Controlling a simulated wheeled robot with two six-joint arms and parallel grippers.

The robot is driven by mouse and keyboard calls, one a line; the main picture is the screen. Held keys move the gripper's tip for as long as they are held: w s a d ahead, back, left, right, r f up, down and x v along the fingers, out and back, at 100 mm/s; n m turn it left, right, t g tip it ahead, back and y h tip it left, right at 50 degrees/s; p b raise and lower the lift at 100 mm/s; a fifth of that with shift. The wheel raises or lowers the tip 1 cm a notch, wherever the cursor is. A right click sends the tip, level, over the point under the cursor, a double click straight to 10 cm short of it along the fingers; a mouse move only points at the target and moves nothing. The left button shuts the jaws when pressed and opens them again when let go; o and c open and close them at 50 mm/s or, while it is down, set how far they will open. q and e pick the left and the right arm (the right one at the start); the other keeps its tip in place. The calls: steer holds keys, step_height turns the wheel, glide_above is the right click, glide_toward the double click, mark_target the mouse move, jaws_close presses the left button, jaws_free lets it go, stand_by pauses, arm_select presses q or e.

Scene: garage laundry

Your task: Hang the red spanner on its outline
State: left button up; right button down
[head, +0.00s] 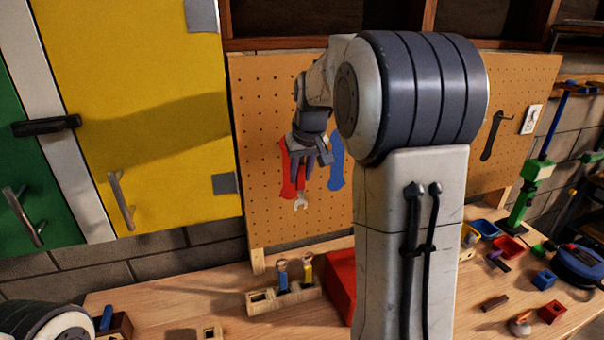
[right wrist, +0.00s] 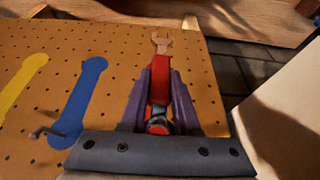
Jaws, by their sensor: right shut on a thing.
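The red spanner (head: 301,186) is held in my right gripper (head: 308,158), its pale open-ended jaw pointing down in the head view. In the right wrist view the spanner (right wrist: 160,88) lies between the two fingers of my right gripper (right wrist: 161,88), with its jaw beyond them. A red outline (head: 287,181) is painted on the pegboard (head: 265,120), just behind and left of the spanner in the head view. The gripper and spanner partly cover it. I cannot tell whether the spanner touches the board. My left gripper is out of view.
A blue outline (head: 337,170) is right of the red one; a hook (right wrist: 45,132) stands by it in the wrist view, with a yellow outline (right wrist: 20,85) beyond. A wooden holder (head: 285,300) and a red box (head: 342,283) stand on the bench below. A yellow cabinet (head: 140,100) borders the board.

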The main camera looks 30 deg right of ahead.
steer(key=w+d+f+p, duration=0.1)
steer(key=w+p, duration=0.1)
steer(key=w, duration=0.3)
steer(key=shift+w+d+f, duration=0.2)
steer(key=shift+w+f, duration=0.1)
steer(key=shift+w, duration=0.1)
stand_by(0.4)
stand_by(0.5)
steer(key=c, duration=0.6)
jaws_free()
steer(key=shift+o, duration=0.2)
